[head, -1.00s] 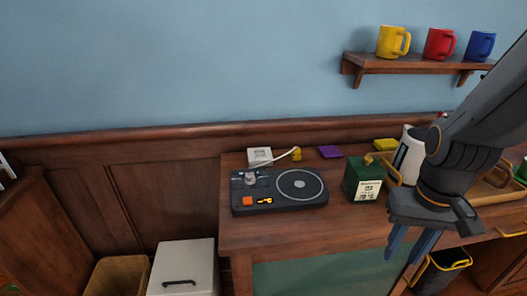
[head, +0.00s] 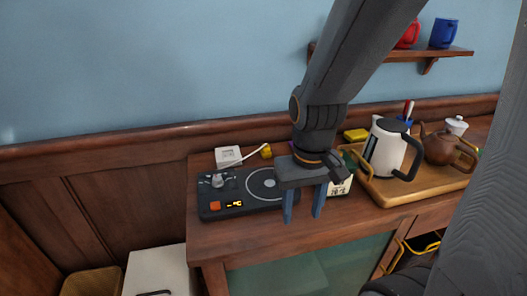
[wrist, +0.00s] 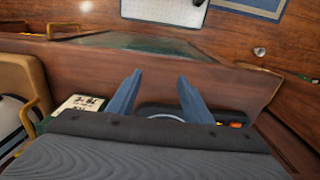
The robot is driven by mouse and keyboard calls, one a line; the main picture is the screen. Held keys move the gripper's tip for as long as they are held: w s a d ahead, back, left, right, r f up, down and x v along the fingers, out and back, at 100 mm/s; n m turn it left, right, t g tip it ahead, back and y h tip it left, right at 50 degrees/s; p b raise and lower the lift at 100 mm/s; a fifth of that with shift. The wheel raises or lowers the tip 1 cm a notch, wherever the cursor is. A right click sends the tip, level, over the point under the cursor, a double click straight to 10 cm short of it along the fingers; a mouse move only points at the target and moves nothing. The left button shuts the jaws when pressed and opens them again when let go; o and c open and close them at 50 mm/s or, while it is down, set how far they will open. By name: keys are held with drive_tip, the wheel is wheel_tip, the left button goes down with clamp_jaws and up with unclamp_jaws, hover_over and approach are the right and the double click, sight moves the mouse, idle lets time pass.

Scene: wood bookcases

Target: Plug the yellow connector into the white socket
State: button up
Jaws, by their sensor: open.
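The yellow connector (head: 266,151) lies at the back of the wooden counter, behind the dark device, with a white cable running left from it. The white socket (head: 228,156) is a square white block to its left, near the wall; the two are apart. My gripper (head: 303,218) is open and empty, fingers pointing down, in front of and to the right of both. In the wrist view my two blue-grey fingers (wrist: 160,76) are spread with nothing between them. The connector and socket do not show in the wrist view.
The dark device (head: 245,205) with a round plate stands before the socket. A green box (head: 340,188) is partly hidden behind my gripper. A wooden tray (head: 398,192) with a kettle (head: 385,147) and a brown teapot (head: 440,146) is on the right. A yellow block (head: 356,135) lies behind.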

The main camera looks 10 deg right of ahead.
sight(265, 145)
drive_tip(key=w+t+p, duration=0.1)
drive_tip(key=w, duration=0.3)
drive_tip(key=w+r+p, duration=0.1)
drive_tip(key=w+p, duration=0.1)
drive_tip(key=w, duration=0.2)
drive_tip(key=w+r+t+p, duration=0.1)
drive_tip(key=w+p, duration=0.1)
drive_tip(key=w, duration=0.2)
drive_tip(key=shift+w+a+r+t, duration=0.2)
drive_tip(key=shift+w+t, duration=0.1)
drive_tip(key=shift+w, duration=0.1)
drive_tip(key=w+t+p, duration=0.3)
drive_tip(key=w+p, duration=0.2)
drive_tip(key=w, duration=1.1)
drive_tip(key=shift+w+r+t, duration=0.15)
drive_tip(key=shift+r+t, duration=0.15)
drive_tip(key=shift+t, duration=0.1)
drive_tip(key=shift+p, duration=0.3)
drive_tip(key=shift+p+x, duration=0.3)
drive_tip(key=shift+x, duration=1)
